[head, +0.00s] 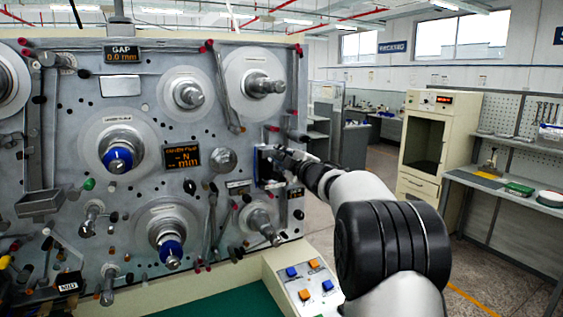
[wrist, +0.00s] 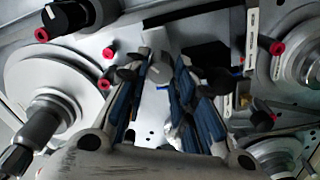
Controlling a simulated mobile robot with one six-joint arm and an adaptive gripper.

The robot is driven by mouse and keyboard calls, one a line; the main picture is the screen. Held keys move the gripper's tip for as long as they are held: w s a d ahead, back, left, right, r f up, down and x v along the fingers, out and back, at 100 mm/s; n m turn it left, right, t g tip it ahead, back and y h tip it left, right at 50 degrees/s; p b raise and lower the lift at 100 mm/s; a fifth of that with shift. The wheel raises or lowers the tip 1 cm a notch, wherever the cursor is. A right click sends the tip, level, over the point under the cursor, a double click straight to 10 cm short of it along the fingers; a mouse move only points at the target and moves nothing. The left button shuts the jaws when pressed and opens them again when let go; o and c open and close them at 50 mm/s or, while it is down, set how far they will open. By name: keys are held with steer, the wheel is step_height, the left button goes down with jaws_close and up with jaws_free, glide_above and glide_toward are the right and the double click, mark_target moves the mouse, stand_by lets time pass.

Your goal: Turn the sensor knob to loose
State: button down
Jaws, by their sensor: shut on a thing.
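My gripper (head: 279,163) is at the right part of the winding machine's grey panel (head: 140,90), against a dark plate there. In the wrist view my gripper (wrist: 161,72) has its two blue-padded fingers on either side of a small grey knob (wrist: 159,68), the sensor knob, and is shut on it. In the head view my gripper and wrist hide the knob. Its pointer setting and any loose marking cannot be read.
Spindles with round flanges (head: 265,85) and red-tipped pins stand out around my gripper. A control box (head: 305,283) with blue and orange buttons is below. A cream cabinet (head: 437,140) and workbench (head: 520,190) stand right, beyond open floor.

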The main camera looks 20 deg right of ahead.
steer(key=n+b, duration=0.2)
steer(key=n, duration=0.3)
steer(key=shift+f+n, duration=0.15)
steer(key=shift+n, duration=0.15)
steer(key=n+b, duration=0.2)
steer(key=n, duration=0.2)
steer(key=shift+n, duration=0.3)
steer(key=shift+n+b, duration=0.3)
steer(key=c, duration=1.3)
jaws_free()
steer(key=shift+c, duration=0.2)
steer(key=shift+s, duration=0.1)
steer(key=s, duration=1.2)
steer(key=shift+d, duration=0.2)
